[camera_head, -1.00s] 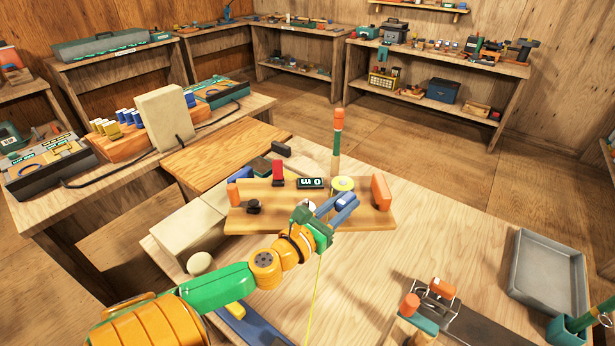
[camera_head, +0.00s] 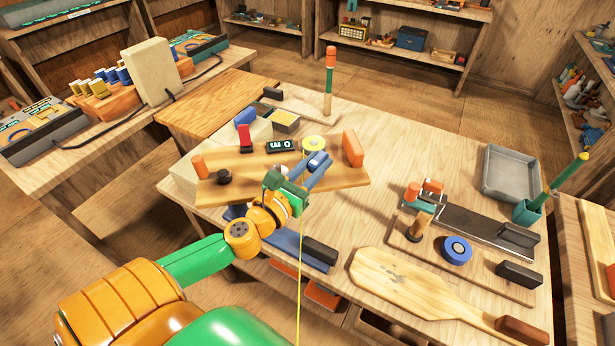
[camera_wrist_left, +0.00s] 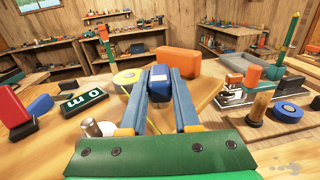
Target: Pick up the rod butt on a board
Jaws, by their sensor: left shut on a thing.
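My left gripper (camera_head: 318,163) is shut on a small dark blue piece with a pale top (camera_wrist_left: 160,78). It is over the wooden board (camera_head: 225,193), beside the yellow round spool (camera_head: 313,143). An upright rod piece (camera_head: 328,82), green and wood with an orange top, stands on a small flat board (camera_head: 300,105) at the back, apart from my gripper. I cannot tell which upright piece is the rod butt. My right gripper is out of view.
The board under my gripper also carries an orange block (camera_head: 353,148), a red piece (camera_head: 244,135) and a digital display (camera_head: 281,146). A paddle-shaped board (camera_head: 400,285) lies in front. A grey tray (camera_head: 512,172) is at the right.

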